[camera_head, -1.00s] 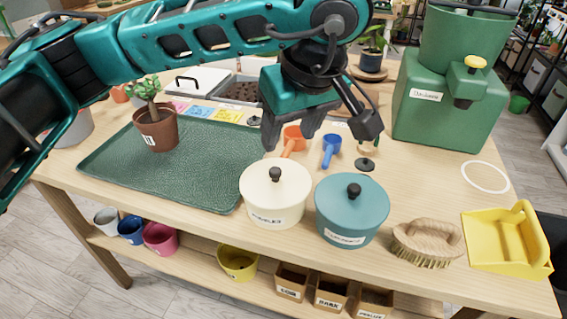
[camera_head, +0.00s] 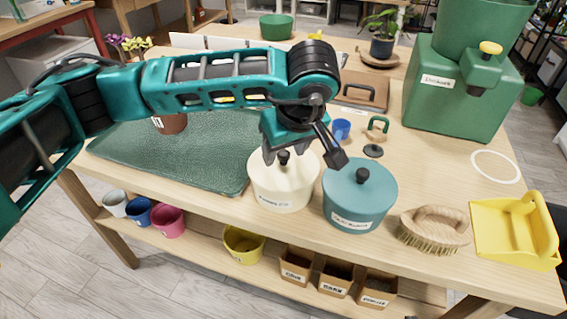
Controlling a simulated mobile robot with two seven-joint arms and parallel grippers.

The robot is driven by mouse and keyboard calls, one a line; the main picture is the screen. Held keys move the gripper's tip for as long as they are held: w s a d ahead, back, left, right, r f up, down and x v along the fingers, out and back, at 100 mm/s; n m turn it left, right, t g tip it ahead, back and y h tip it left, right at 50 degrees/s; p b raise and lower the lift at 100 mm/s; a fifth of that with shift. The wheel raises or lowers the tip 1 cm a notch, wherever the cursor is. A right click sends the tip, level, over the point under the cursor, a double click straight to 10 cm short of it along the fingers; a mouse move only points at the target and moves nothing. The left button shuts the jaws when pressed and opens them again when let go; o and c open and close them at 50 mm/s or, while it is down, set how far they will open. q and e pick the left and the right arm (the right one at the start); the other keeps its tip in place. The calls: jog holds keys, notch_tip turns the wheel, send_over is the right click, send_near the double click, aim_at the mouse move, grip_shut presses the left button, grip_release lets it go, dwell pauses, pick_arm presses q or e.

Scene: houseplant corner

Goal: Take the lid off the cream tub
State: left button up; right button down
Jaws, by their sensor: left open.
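My left gripper (camera_head: 300,157) is open and empty, pointing down over the far part of the lid. Its fingers are close around the knob's area and hide part of the lid. I cannot tell whether they touch it. A teal tub (camera_head: 358,203) with a dark knob stands just right of the cream one. My right gripper is not in view.
A brush (camera_head: 434,230) and a yellow dustpan (camera_head: 505,232) lie to the right. A blue scoop (camera_head: 341,130) and a small dark disc (camera_head: 373,151) lie behind the tubs. A green tray (camera_head: 190,172) is at left, and a green dispenser (camera_head: 455,105) stands at back right.

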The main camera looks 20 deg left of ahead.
pick_arm(q)
jog(key=shift+f, duration=0.15)
grip_shut()
dwell(0.4)
